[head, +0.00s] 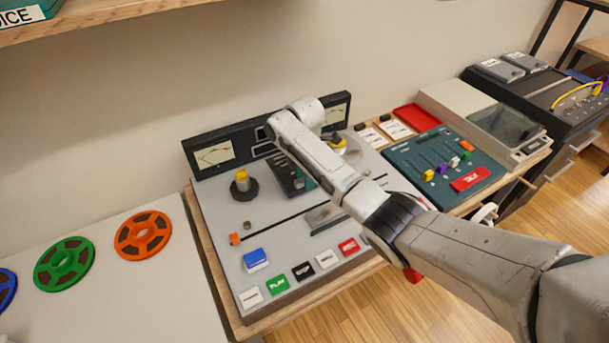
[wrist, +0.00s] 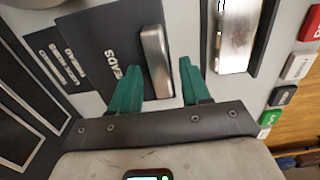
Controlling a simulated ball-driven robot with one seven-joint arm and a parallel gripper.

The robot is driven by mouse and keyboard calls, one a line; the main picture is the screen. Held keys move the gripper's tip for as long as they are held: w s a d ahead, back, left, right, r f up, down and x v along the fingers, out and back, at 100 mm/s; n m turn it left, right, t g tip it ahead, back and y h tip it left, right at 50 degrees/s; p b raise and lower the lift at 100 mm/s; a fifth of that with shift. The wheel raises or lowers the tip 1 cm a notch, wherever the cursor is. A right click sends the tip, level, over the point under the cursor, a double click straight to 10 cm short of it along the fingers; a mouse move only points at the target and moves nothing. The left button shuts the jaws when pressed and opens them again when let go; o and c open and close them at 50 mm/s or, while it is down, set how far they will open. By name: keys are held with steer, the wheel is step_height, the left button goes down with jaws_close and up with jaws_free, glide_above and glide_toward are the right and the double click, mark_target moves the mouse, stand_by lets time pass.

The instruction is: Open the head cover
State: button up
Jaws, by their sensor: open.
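The head cover (wrist: 100,40) is a dark panel lettered "HEADS" in the wrist view, with a silver bar handle (wrist: 155,60) along one edge. It looks closed on the grey tape machine deck (head: 275,225). My gripper (wrist: 158,66) is open, its two green fingers on either side of the lower part of the handle. A gap shows on both sides; I cannot tell how far above the cover the fingertips are. In the head view my arm hides most of the cover.
A yellow-topped reel hub (head: 242,184) stands left of the cover, and meters (head: 213,155) are behind. Coloured buttons (head: 278,282) line the front edge. A silver plate (wrist: 236,35) is beside the handle. A teal slider mixer (head: 443,165) is to the right.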

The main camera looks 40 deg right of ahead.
step_height(320, 180, up, 11)
steer(key=shift+b, duration=0.4)
steer(key=shift+a+f, duration=0.1)
steer(key=shift+f, duration=0.1)
stand_by(0.4)
